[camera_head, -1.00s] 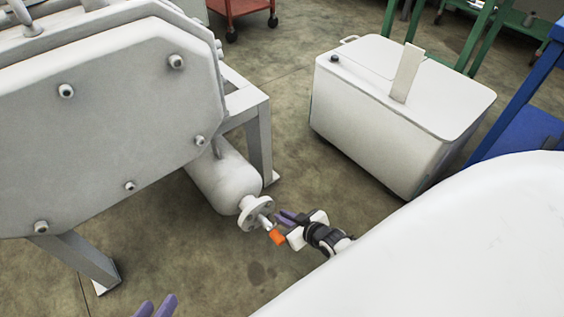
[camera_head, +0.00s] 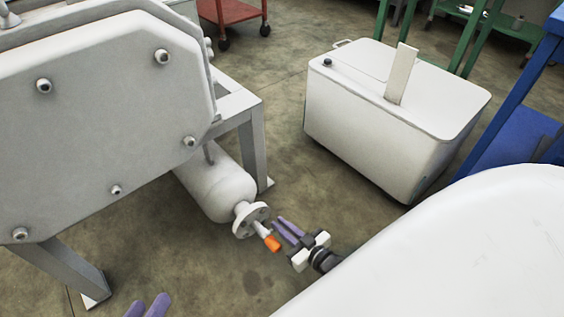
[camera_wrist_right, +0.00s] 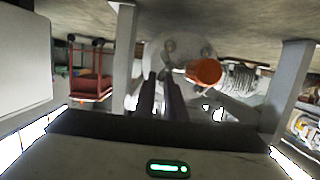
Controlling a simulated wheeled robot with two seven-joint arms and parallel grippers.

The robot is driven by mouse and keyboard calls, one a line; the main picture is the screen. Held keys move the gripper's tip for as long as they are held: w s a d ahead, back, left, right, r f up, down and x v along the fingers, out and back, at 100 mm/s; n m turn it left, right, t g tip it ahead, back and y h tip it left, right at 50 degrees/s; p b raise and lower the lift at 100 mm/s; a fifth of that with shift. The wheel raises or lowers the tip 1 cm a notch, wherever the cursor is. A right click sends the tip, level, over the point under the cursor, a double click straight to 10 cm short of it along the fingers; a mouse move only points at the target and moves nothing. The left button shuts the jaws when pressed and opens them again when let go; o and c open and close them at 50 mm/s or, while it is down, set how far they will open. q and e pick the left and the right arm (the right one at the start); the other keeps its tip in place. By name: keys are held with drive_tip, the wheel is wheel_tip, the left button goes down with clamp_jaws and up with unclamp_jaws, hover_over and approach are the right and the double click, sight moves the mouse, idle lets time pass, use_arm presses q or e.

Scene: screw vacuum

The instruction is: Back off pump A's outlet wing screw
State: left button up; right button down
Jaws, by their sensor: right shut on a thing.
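The wing screw (camera_head: 272,243), with an orange grip, sticks out on a short pale stem from the round flange (camera_head: 243,220) of a white cylinder under the pump body (camera_head: 100,110). No pump label is readable. My right gripper (camera_head: 280,226) is beside the screw, to its right. Its purple fingers point at the flange with a narrow gap between them. In the right wrist view, the orange grip (camera_wrist_right: 204,72) shows just right of the dark fingertips (camera_wrist_right: 156,78). What lies between the tips is not clearly visible.
A white tank (camera_head: 400,120) stands on the floor at the right behind my right gripper. A metal leg (camera_head: 254,150) of the pump frame rises close behind the cylinder. A red cart (camera_head: 232,12) is at the back. Floor is clear below the flange.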

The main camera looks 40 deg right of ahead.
use_arm(q)
drive_tip(key=shift+r, duration=0.1)
use_arm(e)
drive_tip(key=shift+w+a, duration=0.15)
drive_tip(key=shift+a, duration=0.05)
drive_tip(key=c, duration=1.8)
unclamp_jaws()
drive_tip(key=shift+d, duration=0.1)
